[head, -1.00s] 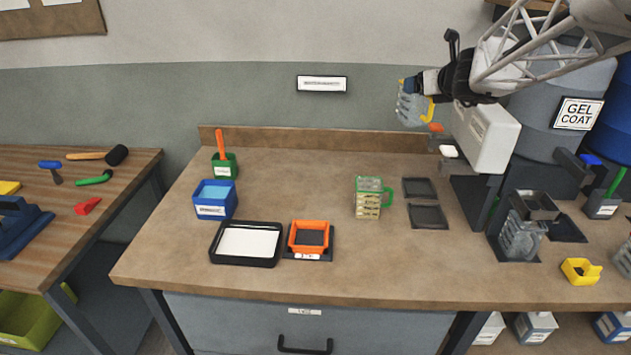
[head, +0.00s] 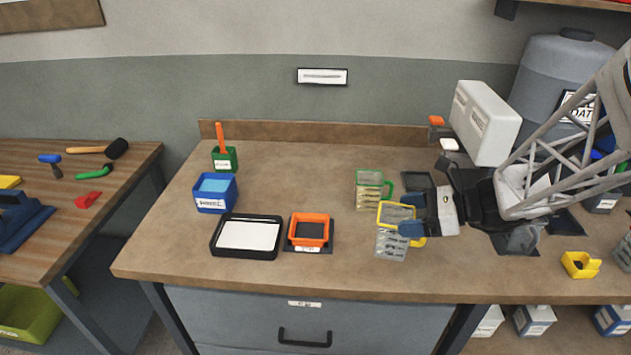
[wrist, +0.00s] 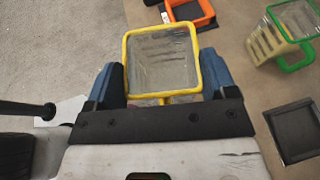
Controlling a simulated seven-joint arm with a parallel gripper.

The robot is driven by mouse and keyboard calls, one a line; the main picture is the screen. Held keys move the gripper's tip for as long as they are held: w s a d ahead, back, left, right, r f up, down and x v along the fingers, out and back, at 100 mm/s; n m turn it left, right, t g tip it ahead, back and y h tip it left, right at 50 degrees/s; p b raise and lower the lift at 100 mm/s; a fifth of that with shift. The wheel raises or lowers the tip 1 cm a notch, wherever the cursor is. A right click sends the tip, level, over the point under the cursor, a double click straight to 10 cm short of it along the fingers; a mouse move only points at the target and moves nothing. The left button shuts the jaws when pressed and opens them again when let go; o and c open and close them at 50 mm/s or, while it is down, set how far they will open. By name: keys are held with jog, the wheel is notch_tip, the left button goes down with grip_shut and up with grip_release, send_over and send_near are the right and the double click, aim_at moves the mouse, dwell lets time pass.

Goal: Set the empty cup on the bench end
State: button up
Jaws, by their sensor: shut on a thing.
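A clear cup with a yellow rim and handle (head: 391,246) is held by my gripper (head: 410,228) over the front part of the bench (head: 350,275), right of the orange tray. In the wrist view the cup (wrist: 160,62) sits between the blue fingers of my gripper (wrist: 162,78), with its mouth facing the camera. Its inside looks empty. The cup stands roughly upright in the head view. I cannot tell whether its base touches the bench. My gripper and arm hide part of the bench to the right.
A green-rimmed cup (head: 368,192) with pale contents stands just behind. An orange tray (head: 309,229), black-rimmed white tray (head: 247,236) and blue container (head: 214,193) are to the left. A yellow holder (head: 580,265) is at right. The bench's front left corner is clear.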

aim_at(385, 216)
jog(key=s+g, duration=0.1)
jog(key=s, duration=0.2)
jog(key=s+a+f+n, duration=0.1)
jog(key=s, duration=0.2)
jog(key=s+a+f+n+g, duration=0.1)
jog(key=s, duration=0.1)
jog(key=shift+s+g, duration=0.3)
jog(key=shift+s, duration=0.1)
jog(key=shift+w, duration=0.15)
jog(key=w, duration=0.5)
jog(key=w+a+f, duration=0.1)
jog(key=w, duration=0.9)
jog(key=shift+w+a+f, duration=0.2)
jog(key=shift+w+a, duration=0.1)
jog(key=shift+w, duration=0.05)
jog(key=shift+f, duration=0.1)
jog(key=shift+f, duration=1.7)
jog(key=o, duration=1.3)
jog(key=shift+f, duration=0.1)
jog(key=shift+c, duration=0.2)
